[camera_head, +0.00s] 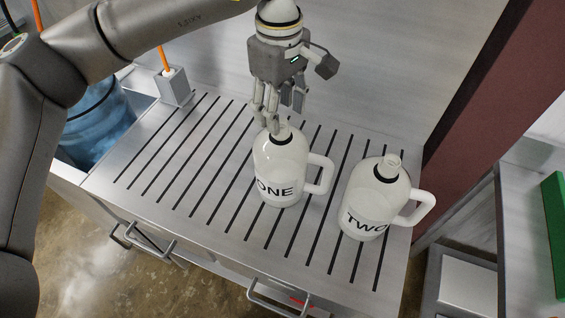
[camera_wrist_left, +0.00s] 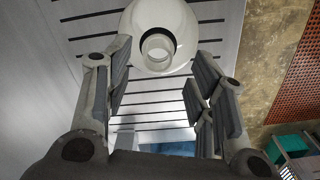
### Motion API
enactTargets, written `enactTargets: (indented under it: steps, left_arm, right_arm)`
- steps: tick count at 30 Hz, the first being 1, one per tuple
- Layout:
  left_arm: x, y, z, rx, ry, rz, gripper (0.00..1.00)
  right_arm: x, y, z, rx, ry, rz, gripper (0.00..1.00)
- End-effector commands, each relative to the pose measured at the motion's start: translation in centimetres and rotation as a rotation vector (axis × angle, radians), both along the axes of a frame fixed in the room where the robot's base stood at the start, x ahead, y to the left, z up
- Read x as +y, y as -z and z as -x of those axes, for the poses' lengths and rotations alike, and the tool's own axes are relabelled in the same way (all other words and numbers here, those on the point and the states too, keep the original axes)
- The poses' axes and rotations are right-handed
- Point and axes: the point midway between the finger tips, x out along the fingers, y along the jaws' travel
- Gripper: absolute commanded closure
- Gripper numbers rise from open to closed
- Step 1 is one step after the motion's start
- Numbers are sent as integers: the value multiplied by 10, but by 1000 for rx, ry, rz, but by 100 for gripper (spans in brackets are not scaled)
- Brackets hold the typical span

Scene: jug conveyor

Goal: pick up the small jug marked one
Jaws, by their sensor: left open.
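The small jug marked ONE (camera_head: 280,165) stands upright on the slotted metal counter (camera_head: 180,170). It is white, with a handle on its right side in the head view. My left gripper (camera_head: 279,112) points down just above and behind its neck, open and empty. In the left wrist view the jug's top (camera_wrist_left: 158,45) shows ahead of the two spread fingers of my left gripper (camera_wrist_left: 160,95), not between the pads. A like white jug marked TWO (camera_head: 371,200) stands upright to the right. My right gripper is not in view.
A grey block with an orange cable (camera_head: 173,86) stands at the counter's back left. A blue container (camera_head: 98,118) sits in the recess at the left. A wall rises behind the counter. The slotted counter left of the jugs is clear.

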Motion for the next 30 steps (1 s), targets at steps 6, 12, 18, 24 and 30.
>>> enactTargets:
  steps: [6, 12, 18, 24, 30]
  left_arm:
    - [-3, 22, 2, 5, 0, 0, 49]
    - [-4, 45, 2, 3, 0, 0, 49]
    - [-4, 49, 2, 1, 0, 2, 49]
    - [-4, 48, 2, 1, 0, 2, 69]
    - [-4, 48, 2, 1, 0, 2, 94]
  right_arm:
    - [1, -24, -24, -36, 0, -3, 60]
    - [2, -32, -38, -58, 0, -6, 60]
    - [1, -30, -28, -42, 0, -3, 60]
    - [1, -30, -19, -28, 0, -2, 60]
    - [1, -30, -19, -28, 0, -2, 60]
